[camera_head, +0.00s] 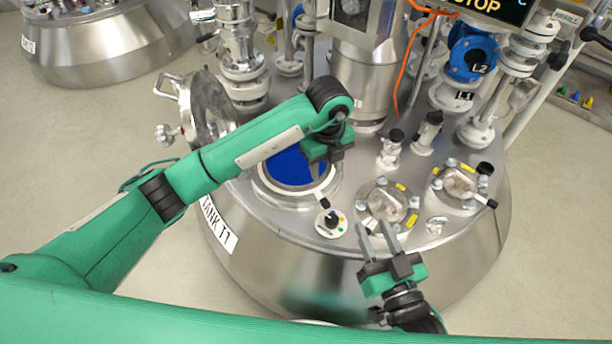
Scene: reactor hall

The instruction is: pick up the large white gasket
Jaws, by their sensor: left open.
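The round hatch lid (207,110) stands open left of the opening. A small white disc with a black knob (331,222) sits in front of it. Two bolted glass ports (388,203) (460,183) are to the right. Valves, pipes and an orange cable (403,70) crowd the back.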

